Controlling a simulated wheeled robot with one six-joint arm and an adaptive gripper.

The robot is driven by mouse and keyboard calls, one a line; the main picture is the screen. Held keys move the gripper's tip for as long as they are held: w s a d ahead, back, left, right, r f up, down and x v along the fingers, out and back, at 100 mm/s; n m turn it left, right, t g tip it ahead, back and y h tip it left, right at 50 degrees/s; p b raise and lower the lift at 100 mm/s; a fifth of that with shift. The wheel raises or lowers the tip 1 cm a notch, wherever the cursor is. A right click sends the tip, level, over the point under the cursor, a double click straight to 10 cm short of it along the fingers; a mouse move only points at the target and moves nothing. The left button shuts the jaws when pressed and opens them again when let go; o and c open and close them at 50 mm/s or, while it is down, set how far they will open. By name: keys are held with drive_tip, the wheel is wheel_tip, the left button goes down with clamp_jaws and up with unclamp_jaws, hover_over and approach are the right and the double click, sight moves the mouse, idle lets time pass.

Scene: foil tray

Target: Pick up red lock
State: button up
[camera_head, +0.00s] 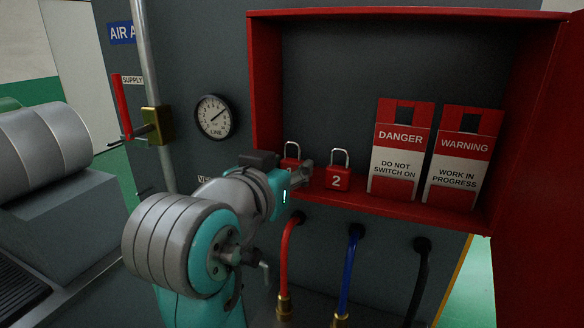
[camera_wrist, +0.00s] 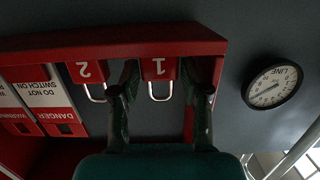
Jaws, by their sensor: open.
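Two red padlocks with silver shackles stand on the floor of the red box (camera_head: 400,204). Lock 1 (camera_wrist: 158,68) is upside down in the wrist view, and its shackle lies between my two fingers. In the head view lock 1 (camera_head: 291,164) is partly hidden behind my gripper (camera_head: 304,174). Lock 2 (camera_head: 337,180) stands to its right in the head view; it also shows in the wrist view (camera_wrist: 87,71), outside the fingers. My gripper (camera_wrist: 167,82) is open, with one finger on each side of lock 1. Whether a finger touches it, I cannot tell.
A danger tag (camera_head: 401,150) and a warning tag (camera_head: 461,158) stand right of the locks. The box's left wall (camera_head: 266,90) is close to lock 1. A gauge (camera_head: 214,117) is on the panel. Red (camera_head: 286,258), blue (camera_head: 349,270) and black hoses hang below.

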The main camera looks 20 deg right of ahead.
drive_tip(key=c, duration=0.8)
drive_tip(key=shift+r, duration=0.15)
